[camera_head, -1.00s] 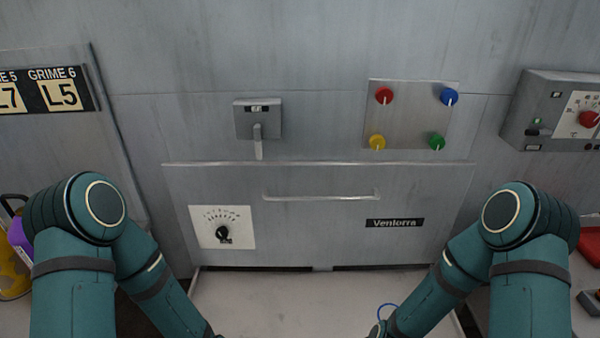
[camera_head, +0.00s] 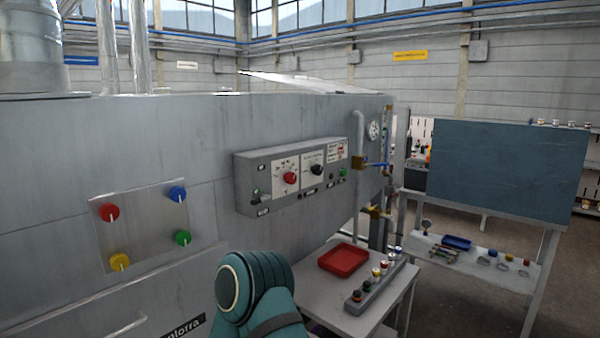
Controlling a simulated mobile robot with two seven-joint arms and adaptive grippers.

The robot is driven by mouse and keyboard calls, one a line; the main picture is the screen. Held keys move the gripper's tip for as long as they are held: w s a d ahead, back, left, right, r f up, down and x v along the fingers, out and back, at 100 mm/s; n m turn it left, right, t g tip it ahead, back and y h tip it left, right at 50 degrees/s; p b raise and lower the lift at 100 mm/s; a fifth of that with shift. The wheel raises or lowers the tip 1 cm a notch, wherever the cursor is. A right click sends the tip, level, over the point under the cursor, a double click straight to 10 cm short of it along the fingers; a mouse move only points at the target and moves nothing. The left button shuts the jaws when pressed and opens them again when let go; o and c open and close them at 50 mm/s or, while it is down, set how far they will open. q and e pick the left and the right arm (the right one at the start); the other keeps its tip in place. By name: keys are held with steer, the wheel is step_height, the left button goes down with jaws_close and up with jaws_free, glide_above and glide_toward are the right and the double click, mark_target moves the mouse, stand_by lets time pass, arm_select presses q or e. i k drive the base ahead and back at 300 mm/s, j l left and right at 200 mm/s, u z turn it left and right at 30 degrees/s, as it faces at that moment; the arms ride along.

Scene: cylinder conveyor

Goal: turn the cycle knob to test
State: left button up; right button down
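A grey control box (camera_head: 295,176) is mounted on the machine's front in the middle of the view. It carries a red knob (camera_head: 291,178) on a white dial plate and a black knob (camera_head: 317,170) on a second white plate to its right. The dial lettering is too small to read, so I cannot tell which knob is the cycle knob or where it points. An elbow of my arm shows at the bottom, below the box and apart from it. Neither gripper is in view.
A panel (camera_head: 148,222) with red, blue, yellow and green knobs is at left. Below right of the box, a table (camera_head: 390,300) holds a red tray (camera_head: 344,260) and a rack of small items (camera_head: 372,288). Pipes and a gauge (camera_head: 374,130) stand beyond the box.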

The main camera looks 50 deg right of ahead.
mark_target(317, 169)
steer(key=k, duration=0.3)
steer(key=k+z, duration=0.2)
steer(key=z, duration=0.25)
steer(key=k+l+z, duration=0.1)
steer(key=z, duration=0.3)
steer(key=i+l+z, duration=0.1)
steer(key=l+z, duration=0.3)
steer(key=i+l+z, duration=0.1)
steer(key=l+z, duration=0.15)
steer(key=z, duration=0.15)
steer(key=i+l, duration=0.3)
steer(key=l, duration=0.15)
steer(key=i+l, duration=0.3)
steer(key=l, duration=0.2)
